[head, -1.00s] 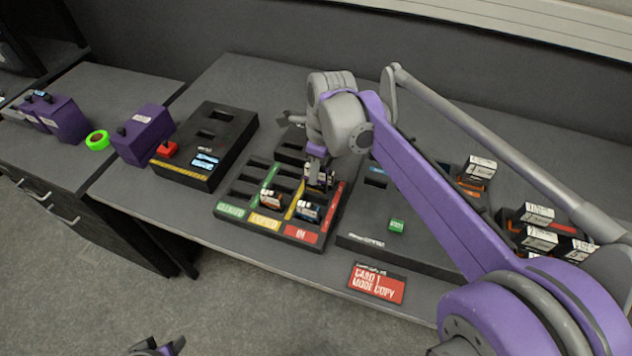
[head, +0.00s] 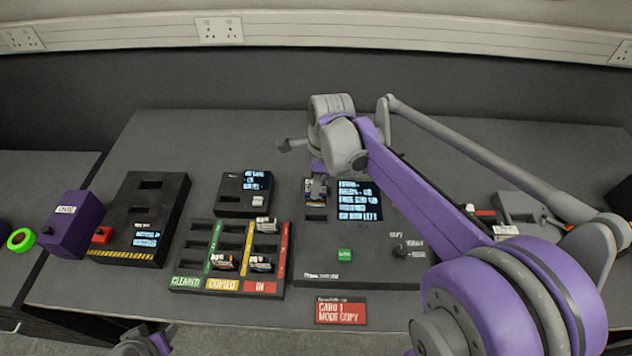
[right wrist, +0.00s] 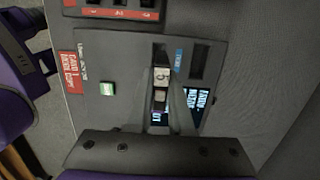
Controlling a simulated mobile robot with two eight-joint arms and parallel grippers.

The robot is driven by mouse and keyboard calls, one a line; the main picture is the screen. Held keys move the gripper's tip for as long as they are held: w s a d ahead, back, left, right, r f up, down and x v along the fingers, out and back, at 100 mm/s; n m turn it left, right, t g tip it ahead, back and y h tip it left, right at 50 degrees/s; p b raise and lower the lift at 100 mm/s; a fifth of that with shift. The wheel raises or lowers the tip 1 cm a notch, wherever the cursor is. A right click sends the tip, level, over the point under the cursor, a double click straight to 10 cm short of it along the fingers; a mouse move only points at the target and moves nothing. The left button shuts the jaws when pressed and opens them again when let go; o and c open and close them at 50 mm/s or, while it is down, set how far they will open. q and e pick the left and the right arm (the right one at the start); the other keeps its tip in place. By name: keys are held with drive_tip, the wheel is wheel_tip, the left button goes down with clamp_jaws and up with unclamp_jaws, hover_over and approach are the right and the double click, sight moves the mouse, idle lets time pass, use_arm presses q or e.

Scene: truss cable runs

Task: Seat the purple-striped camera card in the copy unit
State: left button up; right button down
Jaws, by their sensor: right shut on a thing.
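The copy unit (head: 300,250) is a black flat box with a lit screen, a green button and a knob. My right gripper (head: 317,190) is shut on a small card (right wrist: 161,75) over the slots left of the screen. In the right wrist view the card has a white label with a dark mark, and my right gripper (right wrist: 161,95) grips it at one slot, beside an empty slot (right wrist: 198,62) with a blue label. My left gripper (head: 145,343) is partly cut off at the bottom edge.
A card rack (head: 225,286) with green, yellow and red columns holds a few cards. A small black unit (head: 232,200) with a screen stands behind it. A red sign (head: 340,311) lies in front. A striped black box (head: 150,200) and purple box (head: 72,222) are further left.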

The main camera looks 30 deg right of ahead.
sight(316, 203)
drive_tip(key=shift+s+f+b, duration=0.25)
drive_tip(key=shift+f+b, duration=0.4)
drive_tip(key=shift+f, duration=0.55)
use_arm(q)
drive_tip(key=shift+s+f+b, duration=0.35)
drive_tip(key=shift+f, duration=0.45)
drive_tip(key=shift+s+f+b, duration=0.3)
drive_tip(key=shift+f+b, duration=0.1)
drive_tip(key=shift+f, duration=0.4)
drive_tip(key=shift+s+f+b, duration=0.35)
drive_tip(key=shift+f, duration=0.45)
use_arm(e)
drive_tip(key=shift+w+f, duration=0.1)
drive_tip(key=shift+f, duration=1.8)
use_arm(q)
drive_tip(key=shift+s+f+b, duration=0.15)
drive_tip(key=shift+f+b, duration=0.45)
drive_tip(key=shift+f, duration=0.05)
drive_tip(key=shift+s+f+b, duration=0.15)
drive_tip(key=shift+f+b, duration=0.4)
drive_tip(key=shift+f, duration=0.1)
use_arm(e)
drive_tip(key=shift+f, duration=1.7)
drive_tip(key=shift+c, duration=2.1)
unclamp_jaws()
drive_tip(key=shift+r, duration=0.1)
